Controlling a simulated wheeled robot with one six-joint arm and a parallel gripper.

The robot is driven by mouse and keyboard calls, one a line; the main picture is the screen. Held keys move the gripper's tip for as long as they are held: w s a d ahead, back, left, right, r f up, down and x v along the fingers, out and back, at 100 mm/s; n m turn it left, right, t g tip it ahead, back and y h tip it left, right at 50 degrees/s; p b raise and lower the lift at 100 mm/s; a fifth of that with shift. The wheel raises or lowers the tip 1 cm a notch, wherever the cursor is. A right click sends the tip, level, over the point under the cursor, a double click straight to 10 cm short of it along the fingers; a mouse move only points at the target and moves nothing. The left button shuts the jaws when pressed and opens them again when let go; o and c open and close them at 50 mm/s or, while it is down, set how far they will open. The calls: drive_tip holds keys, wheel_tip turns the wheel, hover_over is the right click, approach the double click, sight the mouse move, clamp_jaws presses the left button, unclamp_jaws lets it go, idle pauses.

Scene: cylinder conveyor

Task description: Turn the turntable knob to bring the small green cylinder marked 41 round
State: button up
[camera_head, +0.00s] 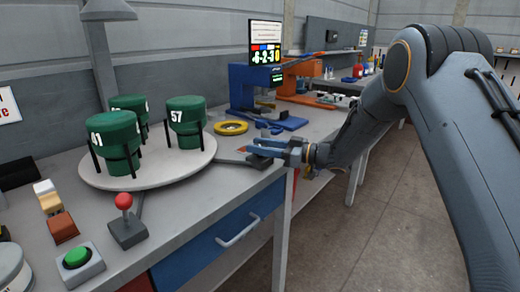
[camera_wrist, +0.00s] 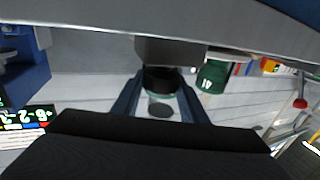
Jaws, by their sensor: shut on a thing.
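The green cylinder marked 41 (camera_head: 115,140) stands upright between black posts at the front left of the round pale turntable (camera_head: 170,176). A green cylinder marked 57 (camera_head: 186,118) stands at its right; it also shows in the wrist view (camera_wrist: 212,77). A third green cylinder (camera_head: 130,106) is behind, its marking mostly hidden. My gripper (camera_head: 262,148) is right of the turntable, over a dark grey base plate (camera_head: 236,158). In the wrist view its fingers are shut on a dark round knob (camera_wrist: 160,80). The knob is mostly hidden in the head view.
A red-topped lever (camera_head: 124,203) and a green button (camera_head: 77,257) stand on the bench in front of the turntable. A yellow ring (camera_head: 230,128) and a blue machine (camera_head: 250,90) with a screen are behind my gripper. An orange machine (camera_head: 300,80) stands further back.

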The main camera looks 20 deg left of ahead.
drive_tip(key=shift+n+g+h+b, duration=0.35)
drive_tip(key=shift+n+g+b, duration=0.9)
drive_tip(key=shift+g+b, duration=0.65)
drive_tip(key=shift+n+g+h+b, duration=0.35)
drive_tip(key=shift+n+g+b, duration=1.05)
drive_tip(key=shift+g, duration=0.7)
idle(2.4)
drive_tip(key=o, duration=1)
drive_tip(key=shift+b+v, duration=0.4)
drive_tip(key=shift+v, duration=3.45)
